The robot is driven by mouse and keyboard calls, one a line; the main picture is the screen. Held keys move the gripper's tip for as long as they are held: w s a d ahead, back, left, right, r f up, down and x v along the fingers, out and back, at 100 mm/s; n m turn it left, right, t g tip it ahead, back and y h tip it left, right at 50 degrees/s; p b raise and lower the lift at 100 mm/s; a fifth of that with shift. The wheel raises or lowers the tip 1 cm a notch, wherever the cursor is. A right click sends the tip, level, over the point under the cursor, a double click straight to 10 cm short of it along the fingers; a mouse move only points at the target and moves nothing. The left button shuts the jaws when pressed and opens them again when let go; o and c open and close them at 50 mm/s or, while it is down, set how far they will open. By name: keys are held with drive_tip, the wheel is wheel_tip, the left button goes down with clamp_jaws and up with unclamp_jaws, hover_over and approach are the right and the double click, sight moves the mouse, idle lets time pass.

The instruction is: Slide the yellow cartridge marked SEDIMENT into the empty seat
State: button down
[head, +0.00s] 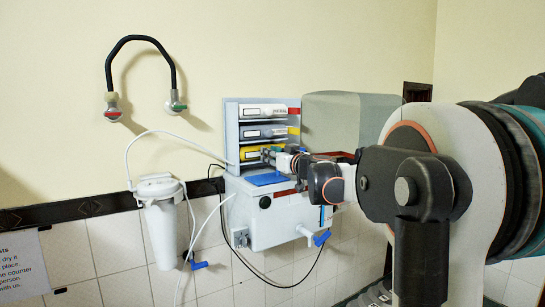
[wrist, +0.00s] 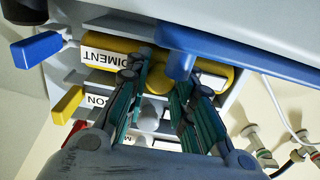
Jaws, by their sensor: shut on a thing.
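The yellow SEDIMENT cartridge (head: 250,154) is at the lowest opening of the purifier's rack in the head view. In the wrist view its yellow body (wrist: 130,47) carries a white label, upside down, with its first letters cut off. My gripper (head: 272,154) reaches in from the right and is shut on the cartridge. In the wrist view the gripper (wrist: 166,68) has its fingers on either side of a blue post, which hides part of the cartridge. The lowest opening, where the cartridge lies, is the seat (head: 240,162); how deep it sits I cannot tell.
Two more cartridges, white (head: 263,111) and grey (head: 263,133), fill the openings above. A blue lever (wrist: 38,48) stands beside the seat. A blue tray (head: 265,179) lies just below. A grey box (head: 335,118) stands right of the rack. Hoses hang at left.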

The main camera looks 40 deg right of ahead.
drive_tip(key=shift+w, duration=0.25)
drive_tip(key=c, duration=1.3)
unclamp_jaws()
drive_tip(key=shift+s+a, duration=0.15)
drive_tip(key=shift+s, duration=1.75)
drive_tip(key=shift+s+a, duration=0.1)
drive_tip(key=shift+s, duration=1.75)
